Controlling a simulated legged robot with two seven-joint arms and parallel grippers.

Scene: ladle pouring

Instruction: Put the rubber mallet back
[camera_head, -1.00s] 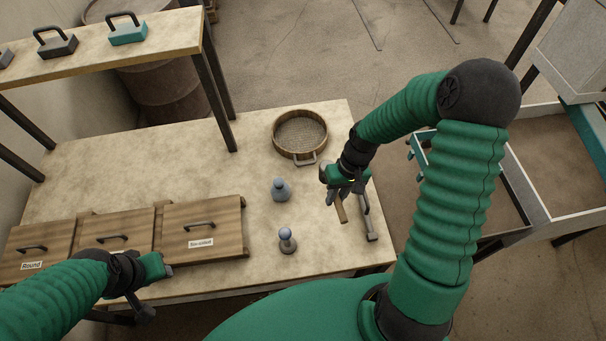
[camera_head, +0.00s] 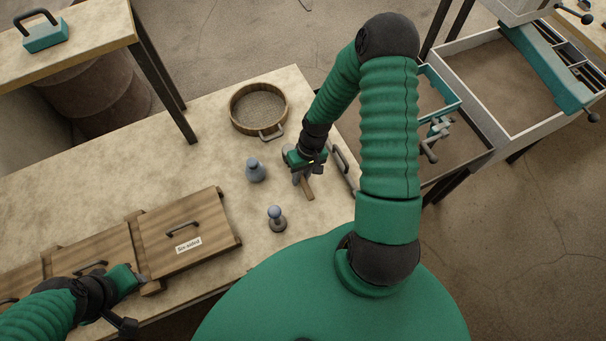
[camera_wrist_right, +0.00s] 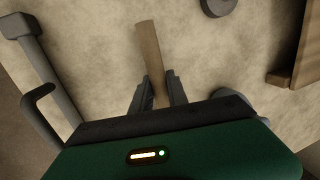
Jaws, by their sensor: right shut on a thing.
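My right gripper (camera_head: 304,172) is shut on a wooden handle (camera_head: 308,190) over the right part of the workbench, between the grey-blue bottle-shaped object (camera_head: 255,170) and a dark grey handled tool (camera_head: 342,160). In the right wrist view the handle (camera_wrist_right: 149,45) runs up from between the two fingers (camera_wrist_right: 156,95). I take this handle for the rubber mallet's; its head is hidden, and I cannot tell whether it touches the bench. My left gripper (camera_head: 138,283) is low at the left, beside the wooden lidded boxes; its jaw opening cannot be made out.
A round sieve (camera_head: 259,108) lies at the back of the workbench (camera_head: 150,140). A knobbed stamp-like object (camera_head: 276,218) stands near the front. A lidded box (camera_head: 187,238) is at the left. Open drawers (camera_head: 500,85) and a teal tray (camera_head: 440,90) are at the right.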

